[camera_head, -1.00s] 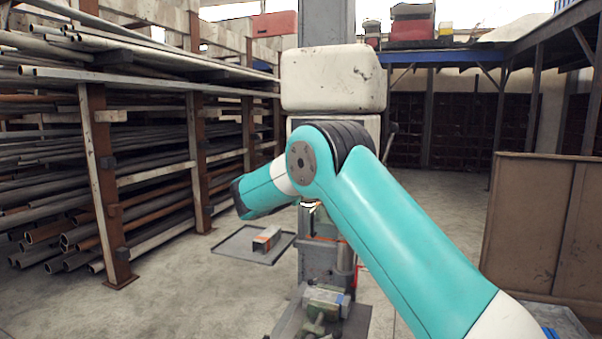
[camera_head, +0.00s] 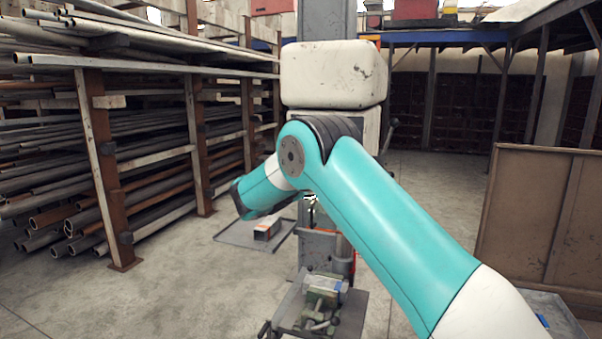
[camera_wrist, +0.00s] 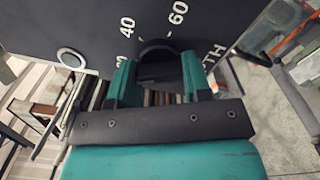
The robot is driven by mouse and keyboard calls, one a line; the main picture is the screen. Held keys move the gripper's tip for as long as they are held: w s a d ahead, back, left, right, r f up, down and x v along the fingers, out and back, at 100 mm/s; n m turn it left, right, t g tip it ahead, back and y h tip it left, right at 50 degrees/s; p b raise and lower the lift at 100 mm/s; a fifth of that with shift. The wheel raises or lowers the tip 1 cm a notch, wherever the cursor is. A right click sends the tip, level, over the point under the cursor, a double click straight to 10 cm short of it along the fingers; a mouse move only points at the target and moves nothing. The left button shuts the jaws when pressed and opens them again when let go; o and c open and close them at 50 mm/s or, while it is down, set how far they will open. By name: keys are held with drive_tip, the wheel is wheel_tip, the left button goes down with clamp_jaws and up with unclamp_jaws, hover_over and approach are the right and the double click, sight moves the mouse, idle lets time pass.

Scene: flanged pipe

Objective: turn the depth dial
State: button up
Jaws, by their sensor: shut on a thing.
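The depth dial (camera_wrist: 158,47) is a dark round knob on a dark panel (camera_wrist: 60,28) in the wrist view. White marks around it include 40 and 60, and the letters "TH" show at its right. My gripper (camera_wrist: 158,72) has its two teal fingers on either side of the knob, shut on it. The knob's lower part is partly hidden between the fingers. In the head view, my teal arm covers the dial and the gripper in front of the drill-like machine (camera_head: 333,75).
A pale round button (camera_wrist: 70,58) sits left of the dial. Below the machine head, a vise (camera_head: 322,290) stands on a low table. A floor tray (camera_head: 232,233) holds a small box. Pipe racks line the left; a brown cabinet (camera_head: 530,210) stands right.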

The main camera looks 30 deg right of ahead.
idle(0.4)
drive_tip(key=o, duration=0.9)
drive_tip(key=b+v, duration=0.8)
drive_tip(key=v, duration=0.9)
drive_tip(key=shift+s+a, duration=0.2)
drive_tip(key=s+a+f+m+g+y+b, duration=0.3)
drive_tip(key=s+a+f+m+g+y, duration=0.15)
drive_tip(key=s+f+y, duration=0.6)
drive_tip(key=s+a+f+g+y, duration=0.1)
drive_tip(key=s+a+g+y, duration=0.1)
drive_tip(key=s, duration=0.6)
drive_tip(key=s+a+f+m+g+y+b, duration=0.1)
drive_tip(key=s+a+g+y, duration=0.1)
drive_tip(key=s+a, duration=0.3)
drive_tip(key=s+a+f+m+g+y, duration=0.1)
drive_tip(key=s+a+y, duration=0.3)
drive_tip(key=s, duration=0.7)
drive_tip(key=shift+s+a+f+g, duration=0.1)
drive_tip(key=shift+s+f+g, duration=0.3)
drive_tip(key=shift+f+g, duration=0.3)
